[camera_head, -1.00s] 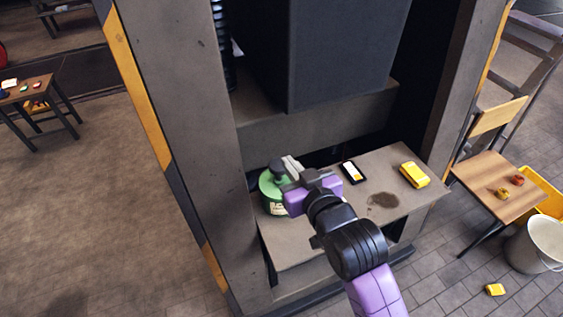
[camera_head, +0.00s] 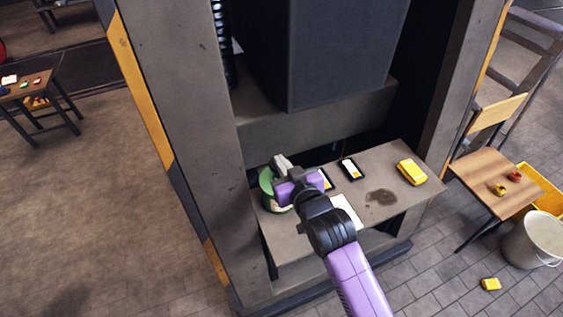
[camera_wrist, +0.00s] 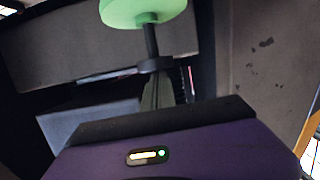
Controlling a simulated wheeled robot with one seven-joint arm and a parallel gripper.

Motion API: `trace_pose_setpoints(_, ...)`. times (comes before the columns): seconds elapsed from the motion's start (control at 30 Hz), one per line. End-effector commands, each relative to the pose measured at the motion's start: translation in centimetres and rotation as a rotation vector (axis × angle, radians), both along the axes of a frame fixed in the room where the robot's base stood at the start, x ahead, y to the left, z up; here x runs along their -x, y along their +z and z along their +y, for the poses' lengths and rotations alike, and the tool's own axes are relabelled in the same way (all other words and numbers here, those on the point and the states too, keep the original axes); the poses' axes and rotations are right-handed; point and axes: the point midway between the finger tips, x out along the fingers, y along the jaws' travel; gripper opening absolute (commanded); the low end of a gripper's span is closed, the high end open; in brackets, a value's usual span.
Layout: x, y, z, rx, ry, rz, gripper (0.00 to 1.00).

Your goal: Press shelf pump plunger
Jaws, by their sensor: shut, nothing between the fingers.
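My gripper's grey fingers (camera_wrist: 160,88) are shut and empty, right at the knob. I cannot tell whether they touch it.
The shelf (camera_head: 300,238) also holds a black-framed card (camera_head: 348,169), a yellow block (camera_head: 411,172), a white sheet (camera_head: 346,211) and a dark stain. A grey post (camera_head: 180,120) rises left of the pump. A dark block (camera_head: 340,50) hangs above and behind.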

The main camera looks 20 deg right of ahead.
Motion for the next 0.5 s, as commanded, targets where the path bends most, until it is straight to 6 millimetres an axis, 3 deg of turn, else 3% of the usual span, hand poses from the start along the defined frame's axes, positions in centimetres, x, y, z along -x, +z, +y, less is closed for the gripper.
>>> trace_pose_setpoints(0.33, 0.0, -3.5, 0.0, 0.0, 0.0, 0.003, 0.0)
trace_pose_setpoints(0.5, 0.0, -3.9, 0.0, 0.0, 0.0, 0.006, 0.0)
